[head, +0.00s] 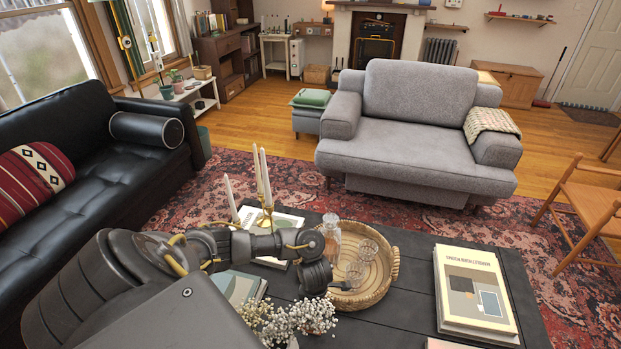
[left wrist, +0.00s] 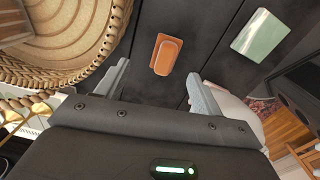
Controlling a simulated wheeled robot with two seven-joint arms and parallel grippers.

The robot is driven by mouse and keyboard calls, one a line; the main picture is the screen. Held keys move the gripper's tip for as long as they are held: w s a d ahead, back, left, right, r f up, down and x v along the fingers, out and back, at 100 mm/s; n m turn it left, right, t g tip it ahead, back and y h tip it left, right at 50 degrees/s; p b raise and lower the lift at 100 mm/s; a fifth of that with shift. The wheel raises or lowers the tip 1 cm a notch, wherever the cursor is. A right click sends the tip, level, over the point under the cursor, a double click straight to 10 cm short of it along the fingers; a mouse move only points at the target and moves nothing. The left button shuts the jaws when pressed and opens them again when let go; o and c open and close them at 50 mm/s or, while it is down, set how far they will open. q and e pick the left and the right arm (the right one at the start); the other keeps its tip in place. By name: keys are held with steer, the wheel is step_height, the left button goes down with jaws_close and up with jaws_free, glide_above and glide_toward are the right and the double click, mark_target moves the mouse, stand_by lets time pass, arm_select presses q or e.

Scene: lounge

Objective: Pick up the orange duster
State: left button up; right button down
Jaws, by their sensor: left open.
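The orange duster (left wrist: 166,54) lies on the dark slatted coffee table (left wrist: 205,45) in the left wrist view. It is a small orange block with a raised, rounded grip on a flat base. My left gripper (left wrist: 157,76) is open and empty, and the duster shows just beyond and between its two fingertips, apart from both. In the head view my left gripper (head: 325,283) is over the table beside the wicker tray. I cannot make out the duster there; my arm and the flowers may hide it. My right gripper is in neither view.
The wicker tray (head: 393,266) holds glasses and a decanter (head: 331,238). Brass candlesticks with white candles (head: 266,180) stand behind my arm. White flowers (head: 290,320) stand in front of the gripper. Stacked books (head: 472,290) lie right. A pale green block (left wrist: 260,35) lies beyond the duster.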

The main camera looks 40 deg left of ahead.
arm_select(q)
steer(key=shift+s+a+f+m, duration=0.1)
steer(key=shift+s+f+m, duration=0.2)
steer(key=shift+s, duration=0.4)
steer(key=shift+f, duration=0.95)
steer(key=shift+f+b, duration=0.55)
steer(key=shift+f, duration=2.2)
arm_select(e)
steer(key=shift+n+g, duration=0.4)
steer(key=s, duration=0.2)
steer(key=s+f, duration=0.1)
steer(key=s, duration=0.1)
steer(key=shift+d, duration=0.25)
arm_select(q)
steer(key=shift+c, duration=0.2)
steer(key=c, duration=1)
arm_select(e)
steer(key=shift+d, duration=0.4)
